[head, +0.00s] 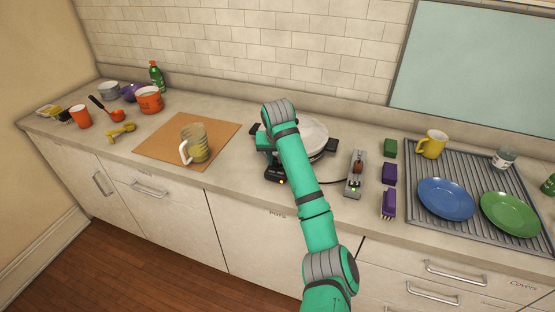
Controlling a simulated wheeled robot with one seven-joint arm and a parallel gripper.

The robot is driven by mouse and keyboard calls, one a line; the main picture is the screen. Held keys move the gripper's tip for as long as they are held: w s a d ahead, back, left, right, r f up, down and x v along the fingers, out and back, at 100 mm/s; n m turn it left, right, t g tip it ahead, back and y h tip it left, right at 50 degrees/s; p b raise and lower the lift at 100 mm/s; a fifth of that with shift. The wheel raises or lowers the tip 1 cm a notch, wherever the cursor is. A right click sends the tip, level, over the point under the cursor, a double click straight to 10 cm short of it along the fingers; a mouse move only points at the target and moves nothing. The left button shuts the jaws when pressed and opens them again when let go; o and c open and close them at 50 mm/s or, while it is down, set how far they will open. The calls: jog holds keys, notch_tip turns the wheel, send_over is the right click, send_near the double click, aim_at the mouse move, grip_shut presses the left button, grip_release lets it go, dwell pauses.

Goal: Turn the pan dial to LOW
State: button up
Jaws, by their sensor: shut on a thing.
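The pan (312,137) is a round, pale electric skillet with black side handles. It stands on the counter at the middle, partly hidden behind my green arm. A small black control box (275,174) with small lit marks sits at its front left. My gripper (272,162) points down at this box from above, its jaws shut on the pan dial there. The dial itself is mostly hidden by my gripper, and its setting cannot be read.
A cord runs right to a grey switch unit (354,174) with a green light. Purple and green blocks stand beside a ribbed drainer (425,218) with plates and a yellow mug (432,144). A glass mug (195,143) stands on an orange board (157,144) to the left.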

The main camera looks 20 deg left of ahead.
jog(key=o, duration=1)
jog(key=shift+a, duration=0.1)
jog(key=shift+o, duration=0.2)
jog(key=shift+r, duration=0.15)
jog(key=v, duration=1)
jog(key=shift+s+r, duration=0.25)
jog(key=shift+w, duration=0.1)
